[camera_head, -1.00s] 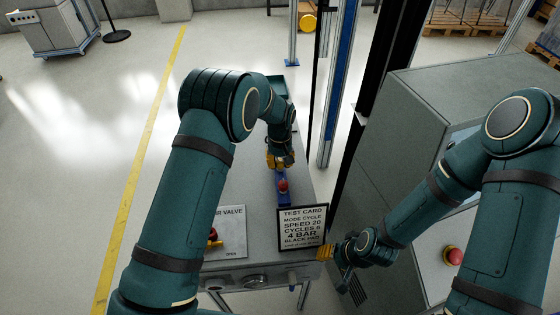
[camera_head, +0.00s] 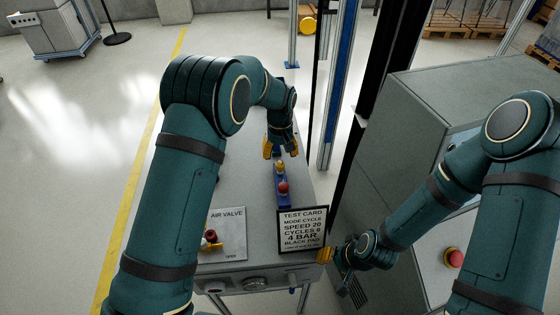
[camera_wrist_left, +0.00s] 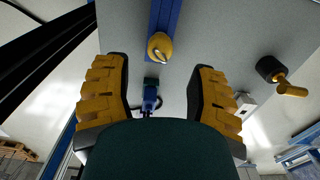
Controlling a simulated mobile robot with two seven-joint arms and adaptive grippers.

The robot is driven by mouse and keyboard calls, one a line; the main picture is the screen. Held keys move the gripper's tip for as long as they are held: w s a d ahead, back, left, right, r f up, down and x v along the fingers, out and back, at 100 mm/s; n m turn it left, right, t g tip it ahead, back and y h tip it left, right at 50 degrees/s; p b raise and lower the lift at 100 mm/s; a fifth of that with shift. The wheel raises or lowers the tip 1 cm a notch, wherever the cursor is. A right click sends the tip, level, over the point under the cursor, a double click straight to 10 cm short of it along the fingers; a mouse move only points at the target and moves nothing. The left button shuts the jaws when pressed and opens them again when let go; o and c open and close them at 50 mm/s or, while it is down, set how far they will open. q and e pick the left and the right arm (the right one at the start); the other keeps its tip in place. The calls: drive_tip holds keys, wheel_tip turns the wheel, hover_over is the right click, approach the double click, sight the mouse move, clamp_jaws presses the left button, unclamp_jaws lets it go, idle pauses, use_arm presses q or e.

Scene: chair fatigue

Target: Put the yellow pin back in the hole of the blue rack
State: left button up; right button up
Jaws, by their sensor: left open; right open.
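The blue rack (camera_head: 285,202) lies on the grey bench top. It also shows at the top of the left wrist view (camera_wrist_left: 163,14). The yellow pin (camera_head: 281,166) is at the rack's far end, behind a red knob (camera_head: 283,187). Its rounded yellow head also shows in the left wrist view (camera_wrist_left: 160,46); whether its shaft is fully down in a hole cannot be seen. My left gripper (camera_head: 281,150) is open and empty just beyond the pin, its fingers apart from it. My right gripper (camera_head: 334,266) is open and empty off the bench's front right corner.
A test card (camera_head: 302,230) stands at the bench's front right. An air valve panel (camera_head: 226,240) with a red and yellow handle is to its left. A dark post and a grey cabinet (camera_head: 420,110) stand on the right.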

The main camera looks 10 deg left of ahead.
sight(280, 164)
use_arm(q)
wheel_tip(280, 164, up, 6)
idle(0.4)
idle(0.3)
